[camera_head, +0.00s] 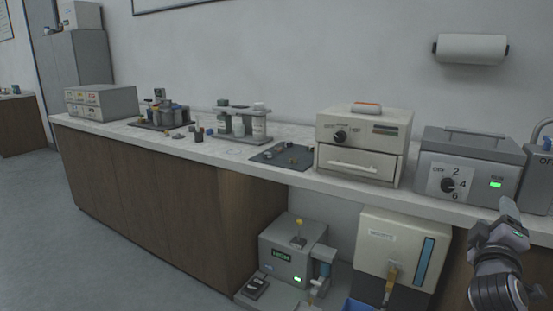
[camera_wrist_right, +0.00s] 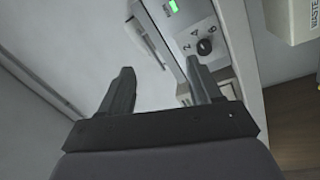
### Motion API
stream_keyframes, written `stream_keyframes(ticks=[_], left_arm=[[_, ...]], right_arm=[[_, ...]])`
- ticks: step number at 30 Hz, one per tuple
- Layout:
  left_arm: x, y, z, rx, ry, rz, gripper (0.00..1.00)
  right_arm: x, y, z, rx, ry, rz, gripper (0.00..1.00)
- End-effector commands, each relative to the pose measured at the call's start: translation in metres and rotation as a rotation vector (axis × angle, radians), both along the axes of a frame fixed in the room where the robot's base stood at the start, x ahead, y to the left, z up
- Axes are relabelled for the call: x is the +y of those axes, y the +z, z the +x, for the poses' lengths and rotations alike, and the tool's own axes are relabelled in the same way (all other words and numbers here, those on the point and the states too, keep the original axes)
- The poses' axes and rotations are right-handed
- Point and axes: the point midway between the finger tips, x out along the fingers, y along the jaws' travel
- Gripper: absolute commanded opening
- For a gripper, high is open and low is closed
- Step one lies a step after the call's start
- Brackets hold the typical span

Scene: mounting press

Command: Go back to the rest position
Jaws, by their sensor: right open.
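My right gripper (camera_head: 509,210) is at the right of the head view, in front of the grey box with the dial (camera_head: 467,170). In the right wrist view its two fingers (camera_wrist_right: 160,85) stand apart with nothing between them. The dial box also shows beyond the fingers in the right wrist view (camera_wrist_right: 208,18). My left gripper is in no frame.
A long counter (camera_head: 200,150) carries a cream oven-like box (camera_head: 360,165), a dark mat (camera_head: 283,156), a bottle rack (camera_head: 240,140) and a grey drawer unit (camera_head: 105,102). Below stand a grey machine (camera_head: 285,255) and a cream waste container (camera_head: 385,245). The floor (camera_head: 110,250) at left is clear.

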Motion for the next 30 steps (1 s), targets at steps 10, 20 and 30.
stream_keyframes(ticks=[10, 20, 30], left_arm=[[-0.002, 0.001, 0.001, -0.003, 0.006, -0.008, 0.26], [-0.002, 0.002, 0.001, -0.003, 0.004, -0.008, 0.26], [0.000, 0.001, 0.001, -0.004, 0.000, -0.001, 0.26]], right_arm=[[-0.081, 0.083, -0.027, -0.001, -0.117, -0.359, 0.63], [-0.051, 0.003, -0.026, 0.111, 0.095, -0.281, 0.63], [0.053, -0.204, -0.095, 0.384, 0.449, 0.257, 0.63]])
